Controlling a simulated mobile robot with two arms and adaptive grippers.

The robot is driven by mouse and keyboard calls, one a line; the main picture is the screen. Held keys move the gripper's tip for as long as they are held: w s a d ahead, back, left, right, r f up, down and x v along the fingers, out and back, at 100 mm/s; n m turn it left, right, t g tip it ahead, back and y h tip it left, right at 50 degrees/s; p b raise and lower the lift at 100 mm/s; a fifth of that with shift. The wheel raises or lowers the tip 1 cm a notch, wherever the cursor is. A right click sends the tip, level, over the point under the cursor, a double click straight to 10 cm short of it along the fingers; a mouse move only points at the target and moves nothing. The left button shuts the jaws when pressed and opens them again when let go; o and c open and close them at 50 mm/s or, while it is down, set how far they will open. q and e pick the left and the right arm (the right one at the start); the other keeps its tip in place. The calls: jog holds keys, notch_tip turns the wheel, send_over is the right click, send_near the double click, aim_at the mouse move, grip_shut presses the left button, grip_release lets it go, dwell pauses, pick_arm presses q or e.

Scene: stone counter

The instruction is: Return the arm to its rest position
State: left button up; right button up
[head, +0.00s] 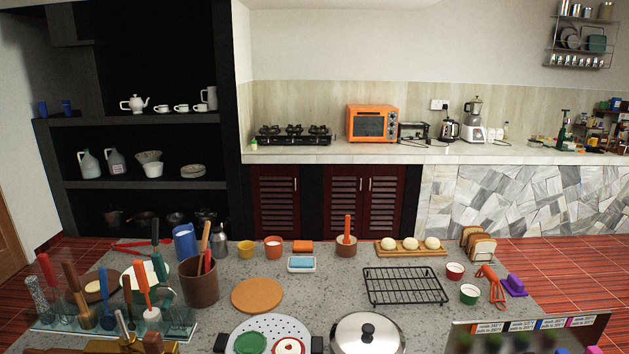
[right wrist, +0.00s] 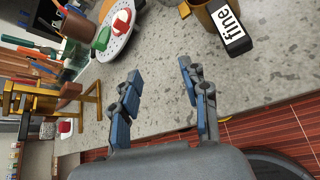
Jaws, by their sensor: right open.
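My right gripper (right wrist: 160,72) shows in the right wrist view with its two blue-padded fingers spread apart. Nothing is between the fingers. They hang beside and over the front edge of the speckled stone counter (right wrist: 150,95). Neither gripper shows in the head view, and my left gripper is out of sight in both views.
The counter (head: 335,285) in the head view is crowded: a brown utensil crock (head: 199,285), black wire rack (head: 404,287), lidded steel pot (head: 345,335) and perforated white plate (head: 268,326). In the wrist view, a black block marked "fine" (right wrist: 230,25) stands near the counter edge.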

jog(key=s+d+f+m+g+h, duration=0.1)
jog(key=s+d+m+g, duration=0.4)
jog(key=s+m, duration=0.7)
jog(key=s+d+f+m+g+h, duration=0.25)
jog(key=s+d+m, duration=0.4)
jog(key=m, duration=1.15)
notch_tip(320, 180, down, 26)
jog(key=d+g+b, duration=0.1)
jog(key=d+g, duration=0.1)
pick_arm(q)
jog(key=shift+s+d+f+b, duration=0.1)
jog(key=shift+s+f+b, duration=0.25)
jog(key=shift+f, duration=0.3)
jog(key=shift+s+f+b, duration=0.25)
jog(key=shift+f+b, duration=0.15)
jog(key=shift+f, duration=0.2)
pick_arm(e)
jog(key=s+d+f+g, duration=0.1)
jog(key=s+d+f, duration=0.1)
jog(key=s+f, duration=1.4)
jog(key=shift+s+d+f, duration=0.15)
jog(key=shift+s+f, duration=0.2)
jog(key=shift+f, duration=0.45)
jog(key=shift+y, duration=0.25)
